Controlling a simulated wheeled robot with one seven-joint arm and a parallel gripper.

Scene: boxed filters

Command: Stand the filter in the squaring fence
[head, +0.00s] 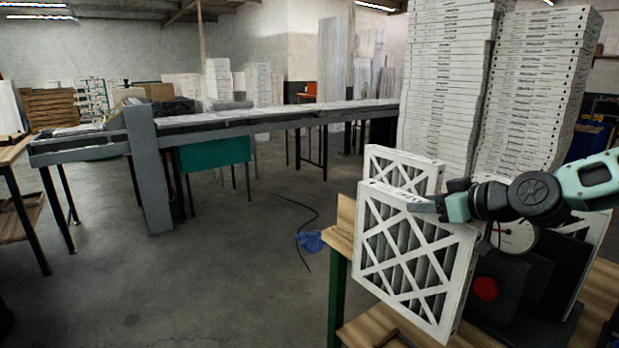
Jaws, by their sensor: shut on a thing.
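A white-framed pleated filter (413,258) with a criss-cross face hangs upright, slightly tilted, over the near end of a wooden bench. My gripper (430,206) reaches in from the right and is shut on the filter's upper right edge. A second similar filter (405,168) stands just behind it, partly hidden by it. A pale wooden upright piece (346,214) shows at the bench's left edge behind the held filter; it may be part of the squaring fence, but most of it is hidden. I cannot tell whether the held filter's lower edge touches anything.
The wooden bench (376,328) has a green leg. A dark device with a round dial (515,236) and red button (486,288) stands right of the filter, beneath my arm. Tall stacks of boxed filters (448,85) rise behind. Open floor and a long conveyor (230,119) lie left.

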